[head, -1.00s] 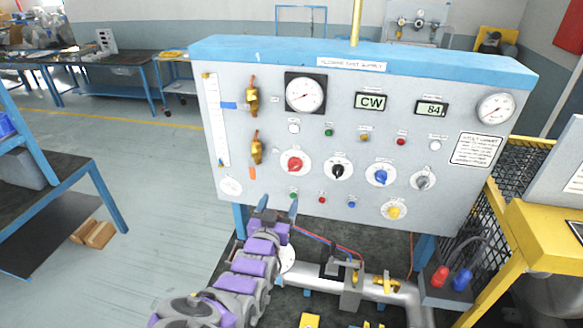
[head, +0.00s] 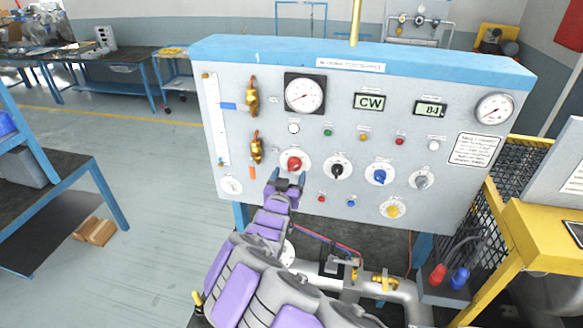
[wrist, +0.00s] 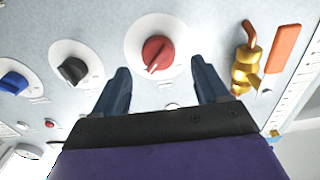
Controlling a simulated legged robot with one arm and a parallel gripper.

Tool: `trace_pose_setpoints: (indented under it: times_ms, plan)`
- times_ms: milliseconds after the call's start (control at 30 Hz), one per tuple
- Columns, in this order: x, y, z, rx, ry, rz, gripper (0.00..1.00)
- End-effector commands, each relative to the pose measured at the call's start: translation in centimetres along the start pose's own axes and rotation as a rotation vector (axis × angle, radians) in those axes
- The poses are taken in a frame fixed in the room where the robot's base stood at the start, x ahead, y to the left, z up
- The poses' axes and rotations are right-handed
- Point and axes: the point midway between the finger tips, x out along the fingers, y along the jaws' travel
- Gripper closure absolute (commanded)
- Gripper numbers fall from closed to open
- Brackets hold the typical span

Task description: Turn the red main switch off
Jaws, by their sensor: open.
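The red main switch (head: 293,164) is a round red knob on a white disc on the grey panel (head: 430,185). It also shows in the wrist view (wrist: 157,52), upper middle, with a pale pointer mark on its face. My gripper (head: 286,177) is open and empty, just below the red knob in the head view. In the wrist view the two dark blue fingers (wrist: 165,82) stand apart, with the knob seen between and beyond their tips. The fingers do not appear to touch the knob.
A black knob (head: 338,171) and a blue knob (head: 380,176) sit right of the red one in the head view. A brass valve (head: 257,148) is close on its left. Pipes (head: 385,283) run below the panel.

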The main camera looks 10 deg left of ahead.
Motion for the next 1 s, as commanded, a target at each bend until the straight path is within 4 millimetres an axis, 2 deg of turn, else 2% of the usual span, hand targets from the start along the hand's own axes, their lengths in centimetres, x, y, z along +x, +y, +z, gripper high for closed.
trace_pose_setpoints:
  times_ms: [100, 300, 733, 1000]
  plan:
    - [1.7, 0.1, -0.1, 0.005, 0.001, 0.002, 0.26]
    - [3.4, 0.0, -0.1, 0.001, 0.002, -0.001, 0.26]
    - [4.1, -0.1, -0.2, 0.000, 0.003, -0.001, 0.26]
    - [4.1, -0.1, -0.1, 0.000, 0.002, 0.000, 0.51]
